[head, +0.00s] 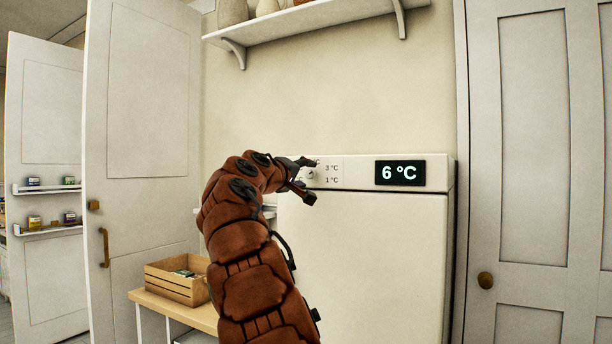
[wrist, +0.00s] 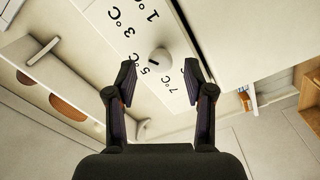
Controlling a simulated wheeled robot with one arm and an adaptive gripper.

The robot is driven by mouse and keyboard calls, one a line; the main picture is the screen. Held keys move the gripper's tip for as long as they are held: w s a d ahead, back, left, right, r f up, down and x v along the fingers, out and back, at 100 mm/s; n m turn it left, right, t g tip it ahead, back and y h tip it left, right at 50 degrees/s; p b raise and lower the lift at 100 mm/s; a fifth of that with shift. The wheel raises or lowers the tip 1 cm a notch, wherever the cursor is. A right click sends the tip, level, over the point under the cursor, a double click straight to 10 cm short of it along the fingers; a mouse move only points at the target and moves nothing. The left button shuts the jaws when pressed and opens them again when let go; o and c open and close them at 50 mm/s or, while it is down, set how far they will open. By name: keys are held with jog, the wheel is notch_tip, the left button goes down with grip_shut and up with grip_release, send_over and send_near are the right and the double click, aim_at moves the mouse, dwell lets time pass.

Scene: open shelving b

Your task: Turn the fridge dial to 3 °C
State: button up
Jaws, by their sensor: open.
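The white fridge (head: 365,265) stands against the wall, with a control strip along its top. Its display (head: 400,173) reads 6 °C. The round white dial (wrist: 161,61) is on the strip, with 1, 3, 5 and 7 °C printed around it. A short dark mark on the dial points between 5 and 7. In the head view the dial (head: 311,175) is partly hidden by my gripper. My gripper (head: 309,181) is open at the strip. In the wrist view its fingers (wrist: 160,75) stand apart, one on each side of the dial; I see no contact.
A wall shelf (head: 315,18) with jars is above the fridge. A wooden crate (head: 172,285) sits on a low bench (head: 150,302) at left. A cabinet door (head: 540,160) is close on the right, and a tall door (head: 145,130) stands at left.

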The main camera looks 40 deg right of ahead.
jog(key=v, duration=0.9)
jog(key=shift+a, duration=0.3)
dwell(0.3)
jog(key=s+a+f+g+y, duration=0.1)
jog(key=s+f+y, duration=0.2)
jog(key=f, duration=0.5)
jog(key=s+a+f+g+y, duration=0.1)
jog(key=s+f+y, duration=0.15)
jog(key=f, duration=0.65)
jog(key=s+a+f+g+y, duration=0.1)
jog(key=s+a+f+y, duration=0.1)
jog(key=s+a+f, duration=0.45)
jog(key=s+a+f+g+y, duration=0.1)
jog(key=s+a+f+y, duration=0.25)
jog(key=f, duration=0.55)
jog(key=s+a+f+y, duration=0.2)
jog(key=s+a+f, duration=0.25)
jog(key=f, duration=0.35)
jog(key=s+a+f+n+g+y, duration=0.35)
jog(key=s+a+f, duration=0.85)
jog(key=s+a, duration=0.45)
jog(key=s+d+p+v, duration=0.1)
jog(key=s+p+v, duration=0.2)
jog(key=p+v, duration=1.2)
notch_tip(320, 180, up, 2)
jog(key=shift+w+d+r+m+y+p, duration=0.1)
jog(key=shift+w+d+m+y+p, duration=0.15)
jog(key=shift+w+m+y+p, duration=0.15)
